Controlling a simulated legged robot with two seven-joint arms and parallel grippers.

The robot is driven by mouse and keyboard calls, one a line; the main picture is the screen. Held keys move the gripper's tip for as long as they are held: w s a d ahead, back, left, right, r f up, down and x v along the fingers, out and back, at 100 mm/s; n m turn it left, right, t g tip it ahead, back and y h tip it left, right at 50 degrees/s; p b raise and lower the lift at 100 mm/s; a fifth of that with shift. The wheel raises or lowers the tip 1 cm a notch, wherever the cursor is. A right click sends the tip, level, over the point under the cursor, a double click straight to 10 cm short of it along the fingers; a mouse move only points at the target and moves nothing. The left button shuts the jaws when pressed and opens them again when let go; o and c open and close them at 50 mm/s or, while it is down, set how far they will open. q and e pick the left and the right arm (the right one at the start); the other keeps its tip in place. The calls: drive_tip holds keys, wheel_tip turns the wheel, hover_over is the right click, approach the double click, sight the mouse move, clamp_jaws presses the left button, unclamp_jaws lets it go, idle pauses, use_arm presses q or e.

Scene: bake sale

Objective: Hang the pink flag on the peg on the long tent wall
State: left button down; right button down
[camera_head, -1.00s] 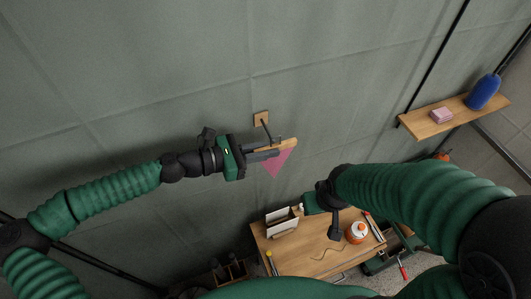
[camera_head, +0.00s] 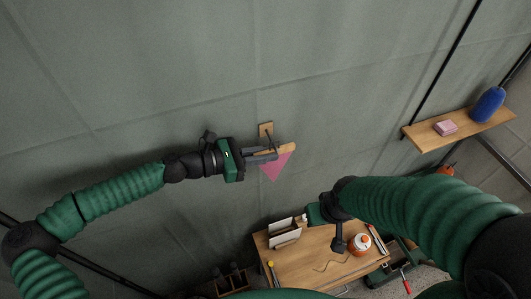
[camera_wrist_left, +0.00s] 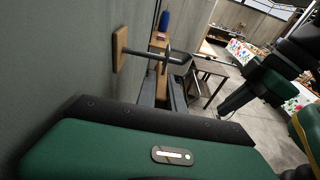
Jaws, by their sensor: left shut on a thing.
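The pink flag (camera_head: 275,168) is a triangle hanging point down from a short wooden bar (camera_head: 288,149). My left gripper (camera_head: 268,155) is shut on the bar, close to the tent wall. The peg is a dark rod on a square wooden plate (camera_head: 266,129) on the wall, just above the gripper's fingers in the head view. In the left wrist view the peg's plate (camera_wrist_left: 120,49) is ahead and its rod sticks out to the right, beyond the fingers (camera_wrist_left: 162,92). Whether the bar touches the peg I cannot tell. My right gripper (camera_head: 316,213) is over the table, its jaws unclear.
A wooden shelf (camera_head: 430,139) on the right holds a blue object (camera_head: 487,104) and a pink block (camera_head: 446,128). Below, a wooden table (camera_head: 300,262) carries a white holder (camera_head: 285,236), an orange-and-white round container (camera_head: 362,243) and tools. The wall left of the peg is bare.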

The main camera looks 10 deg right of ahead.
use_arm(q)
drive_tip(key=shift+w, duration=0.1)
drive_tip(key=shift+a+f, duration=0.2)
drive_tip(key=shift+a, duration=0.1)
drive_tip(key=shift+d+f, duration=0.15)
drive_tip(key=c, duration=1.4)
unclamp_jaws()
drive_tip(key=shift+o, duration=0.2)
